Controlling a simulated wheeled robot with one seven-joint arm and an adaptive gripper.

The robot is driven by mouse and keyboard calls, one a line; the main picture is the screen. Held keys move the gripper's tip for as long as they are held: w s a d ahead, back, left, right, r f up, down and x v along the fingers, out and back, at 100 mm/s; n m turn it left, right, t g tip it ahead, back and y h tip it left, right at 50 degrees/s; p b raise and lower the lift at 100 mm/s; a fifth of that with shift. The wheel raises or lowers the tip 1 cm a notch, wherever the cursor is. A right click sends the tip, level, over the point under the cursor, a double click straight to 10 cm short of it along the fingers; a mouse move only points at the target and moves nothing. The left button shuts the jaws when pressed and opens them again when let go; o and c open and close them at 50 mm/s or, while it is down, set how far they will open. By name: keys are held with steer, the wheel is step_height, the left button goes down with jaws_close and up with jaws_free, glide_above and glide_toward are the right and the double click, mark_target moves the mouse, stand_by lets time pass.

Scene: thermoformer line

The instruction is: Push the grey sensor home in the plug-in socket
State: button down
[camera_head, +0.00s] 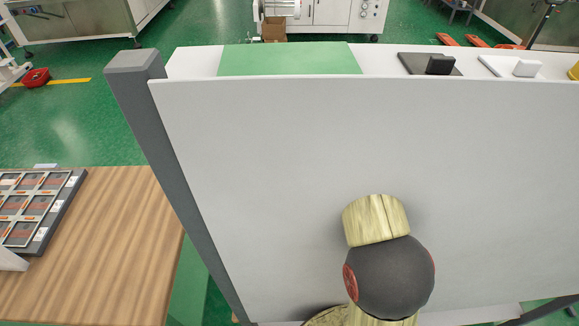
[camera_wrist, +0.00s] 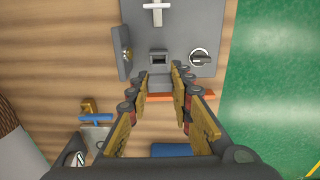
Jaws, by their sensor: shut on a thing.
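In the wrist view, a grey panel (camera_wrist: 190,20) lies on the wood-grained surface ahead of my gripper (camera_wrist: 161,75). My gripper's two wood-textured fingers reach to the near part of this panel. A small grey block with a dark face (camera_wrist: 158,67), apparently the grey sensor, shows between the fingertips. My gripper is shut on it. Grey on grey, I cannot tell its edge from the plug-in socket, nor how deep it sits. The head view shows part of my arm, but my gripper and the panel are hidden there.
The panel also bears a white T-shaped handle (camera_wrist: 156,12), a round knob (camera_wrist: 201,56) and a brass piece on a grey plate (camera_wrist: 125,55). An orange strip (camera_wrist: 190,97) lies below it. In the head view, a large white board (camera_head: 250,160) fills the middle; a compartment tray (camera_head: 40,205) lies left.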

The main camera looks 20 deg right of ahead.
steer(key=shift+s, duration=0.1)
stand_by(0.4)
steer(key=shift+f+b, duration=1.2)
steer(key=shift+f, duration=1.7)
steer(key=shift+f+b, duration=0.45)
steer(key=shift+f, duration=1.1)
steer(key=c, duration=1.6)
jaws_free()
steer(key=shift+o, duration=0.5)
step_height(320, 180, up, 12)
